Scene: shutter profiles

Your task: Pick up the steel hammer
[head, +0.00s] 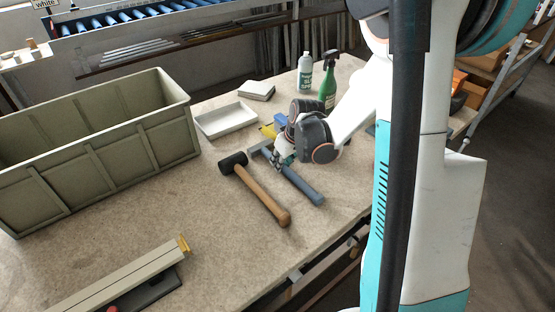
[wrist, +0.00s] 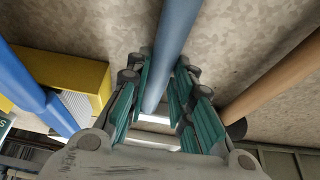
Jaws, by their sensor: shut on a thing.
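The steel hammer (head: 307,190) has a blue-grey handle that slants toward the table's front edge; its head end lies at the upper left of the handle, partly hidden by my gripper. My gripper (head: 283,160) is over the upper part of the handle. In the wrist view the handle (wrist: 176,40) runs between the green finger pads of my gripper (wrist: 160,90), which are shut on it. The hammer lies at or very near the table top; I cannot tell whether it touches.
A black-headed mallet (head: 258,196) with a wooden handle lies close on the left. A blue and yellow object (wrist: 75,75) is on the other side. A green spray bottle (head: 328,85), white tray (head: 226,121) and large crate (head: 120,150) stand on the table (head: 215,225).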

